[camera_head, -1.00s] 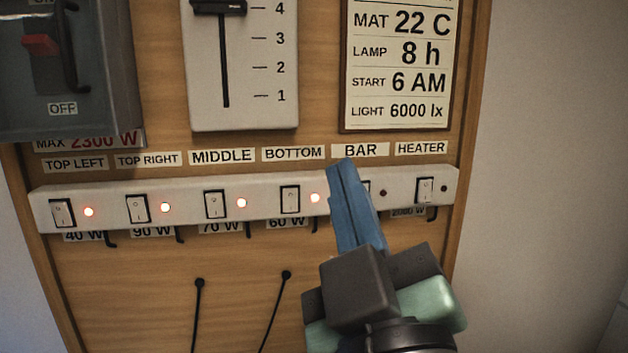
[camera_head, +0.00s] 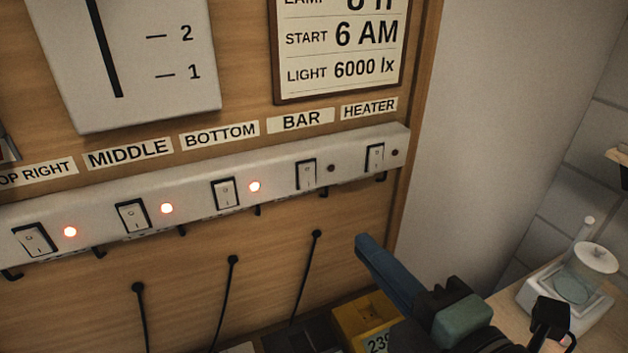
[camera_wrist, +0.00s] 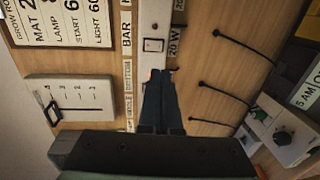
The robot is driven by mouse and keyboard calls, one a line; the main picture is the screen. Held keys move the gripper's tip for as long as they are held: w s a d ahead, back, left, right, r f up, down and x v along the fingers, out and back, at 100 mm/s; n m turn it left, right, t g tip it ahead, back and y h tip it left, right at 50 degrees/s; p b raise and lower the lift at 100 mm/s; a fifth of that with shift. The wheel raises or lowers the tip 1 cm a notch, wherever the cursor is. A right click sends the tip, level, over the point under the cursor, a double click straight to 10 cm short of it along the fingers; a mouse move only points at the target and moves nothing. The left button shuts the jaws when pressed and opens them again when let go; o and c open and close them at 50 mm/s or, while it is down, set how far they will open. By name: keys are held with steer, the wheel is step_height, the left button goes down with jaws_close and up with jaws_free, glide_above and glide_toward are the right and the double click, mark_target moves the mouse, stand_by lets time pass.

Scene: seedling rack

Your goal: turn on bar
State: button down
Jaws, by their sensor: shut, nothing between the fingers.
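The BAR switch (camera_head: 306,174) is a white rocker in a dark frame on the white switch strip (camera_head: 278,182), below the BAR label (camera_head: 301,120). The lamp (camera_head: 331,168) to its right is dark. My gripper (camera_head: 362,243) is shut and empty, below and right of the switch in the head view, apart from the strip. In the wrist view the BAR switch (camera_wrist: 153,45) shows just beyond the tips of my gripper (camera_wrist: 161,72), with the BAR label (camera_wrist: 126,38) beside it.
The BOTTOM switch (camera_head: 226,193) and HEATER switch (camera_head: 375,158) flank it. Black cables (camera_head: 306,275) hang below the strip. A yellow box (camera_head: 362,318) stands low, and a glass-topped device (camera_head: 580,280) at right.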

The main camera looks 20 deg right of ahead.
steer(key=p, duration=0.4)
glide_toward(308, 185)
steer(key=w, duration=0.6)
steer(key=shift+w+a+f, duration=0.1)
steer(key=shift+f, duration=0.2)
steer(key=shift+w+f, duration=0.1)
steer(key=shift+w, duration=0.2)
steer(key=f+b, duration=0.1)
steer(key=b, duration=0.2)
steer(key=shift+w+t, duration=0.15)
steer(key=shift+t, duration=0.15)
steer(key=shift+r, duration=0.4)
